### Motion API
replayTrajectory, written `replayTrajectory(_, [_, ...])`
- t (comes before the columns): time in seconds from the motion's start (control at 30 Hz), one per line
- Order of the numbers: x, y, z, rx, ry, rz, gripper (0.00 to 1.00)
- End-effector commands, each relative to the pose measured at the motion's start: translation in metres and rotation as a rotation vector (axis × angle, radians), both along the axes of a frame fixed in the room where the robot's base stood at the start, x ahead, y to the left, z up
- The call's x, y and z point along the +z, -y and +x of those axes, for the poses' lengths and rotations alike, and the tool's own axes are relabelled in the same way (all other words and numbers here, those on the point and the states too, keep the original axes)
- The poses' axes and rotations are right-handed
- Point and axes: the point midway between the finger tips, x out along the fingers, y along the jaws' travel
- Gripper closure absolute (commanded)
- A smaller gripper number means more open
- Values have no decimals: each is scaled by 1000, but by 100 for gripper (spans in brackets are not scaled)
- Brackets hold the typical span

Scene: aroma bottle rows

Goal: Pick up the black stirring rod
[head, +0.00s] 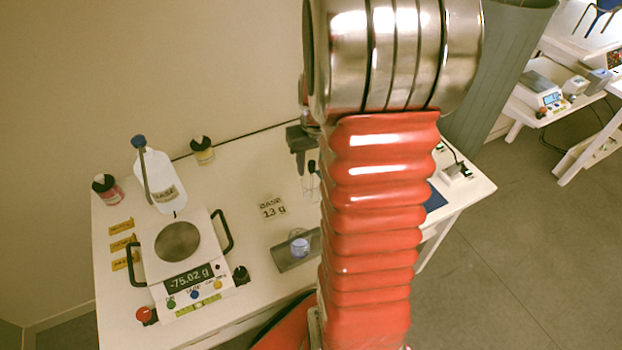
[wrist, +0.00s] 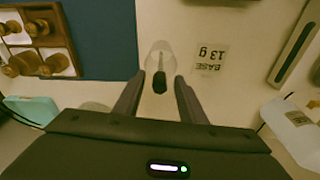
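The black stirring rod stands in a clear glass holder. In the wrist view its black end (wrist: 160,84) points toward the camera, and a thin spiral part shows inside the glass (wrist: 158,58). My gripper (wrist: 159,77) is open, with one finger on each side of the black end and gaps visible on both sides. I cannot tell its exact height over the rod. In the head view my gripper (head: 298,140) is above the table, left of my arm, with the glass (head: 311,185) just below it and partly hidden by my arm.
A "BASE 13 g" label (wrist: 210,59) lies right of the glass. A wooden rack of brown bottles (wrist: 40,40) on a blue mat (wrist: 103,35) is to the left. The scale (head: 180,250), base bottle (head: 160,180) and a dark tray (head: 290,258) share the table.

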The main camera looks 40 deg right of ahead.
Motion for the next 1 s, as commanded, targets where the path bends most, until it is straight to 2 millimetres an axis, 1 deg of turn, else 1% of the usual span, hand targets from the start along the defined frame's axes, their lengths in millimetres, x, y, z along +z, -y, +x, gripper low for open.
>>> replayTrajectory(0.37, [0, 0, 0, -1, 0, 0, 63])
replayTrajectory(0.87, [0, 0, 0, -1, 0, 0, 98])
replayTrajectory(0.9, [0, 0, 0, -1, 0, 0, 100])
replayTrajectory(1.0, [0, 0, 0, -1, 0, 0, 100])
